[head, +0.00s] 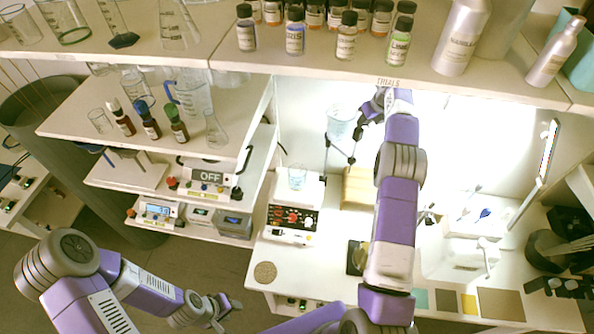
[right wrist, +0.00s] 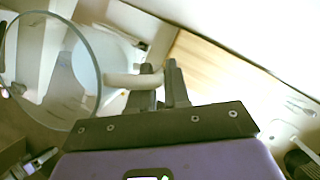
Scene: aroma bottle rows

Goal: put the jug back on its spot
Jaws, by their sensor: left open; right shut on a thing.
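A clear jug (head: 340,124) is held up in front of the bright back wall in the head view. My right gripper (head: 358,130) is at the jug's right side. In the right wrist view the gripper (right wrist: 164,86) is shut on the jug's pale handle (right wrist: 128,81), and the jug's round rim (right wrist: 98,60) shows at the left. The jug's base is not clear in the wrist view. My left gripper (head: 222,306) is open and empty at the lower left, low in front of the bench and away from the jug.
A beaker (head: 297,178) stands on a white device below the jug. A wooden block (head: 357,187) is beside it. Small bottles line the upper shelf (head: 390,84). A round cork mat (head: 265,272) lies bare near the bench's front left. Glassware fills the left shelf (head: 75,125).

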